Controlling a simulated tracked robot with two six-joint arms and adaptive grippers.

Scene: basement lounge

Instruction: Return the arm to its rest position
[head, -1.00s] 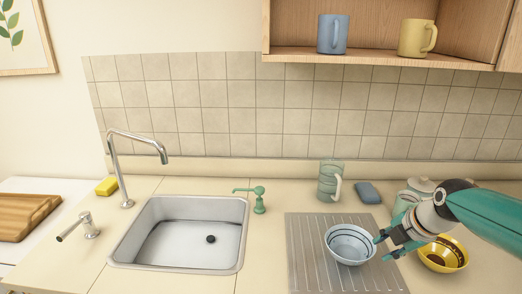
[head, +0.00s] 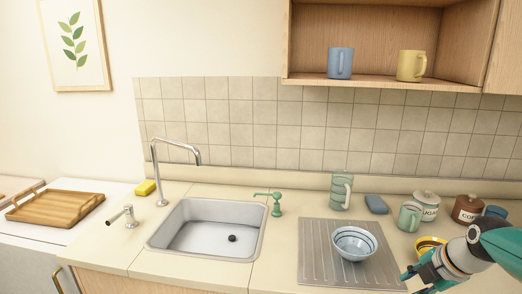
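My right arm comes in at the lower right, and its gripper (head: 412,281) is at the bottom edge of the head view, to the right of the drainboard. Its fingers look apart with nothing between them, though the lower part is close to the picture edge. A white bowl with blue stripes (head: 354,244) stands upright on the ridged drainboard (head: 316,262), apart from the gripper. A yellow bowl (head: 429,243) is partly hidden behind my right arm. My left gripper is not in view.
The sink (head: 207,236) is empty. A green soap dispenser (head: 276,205), a ribbed glass mug (head: 341,190), a blue sponge (head: 376,204), a green mug (head: 410,216), a sugar jar (head: 426,205) and a coffee jar (head: 467,210) stand along the back. A wooden tray (head: 57,207) is at left.

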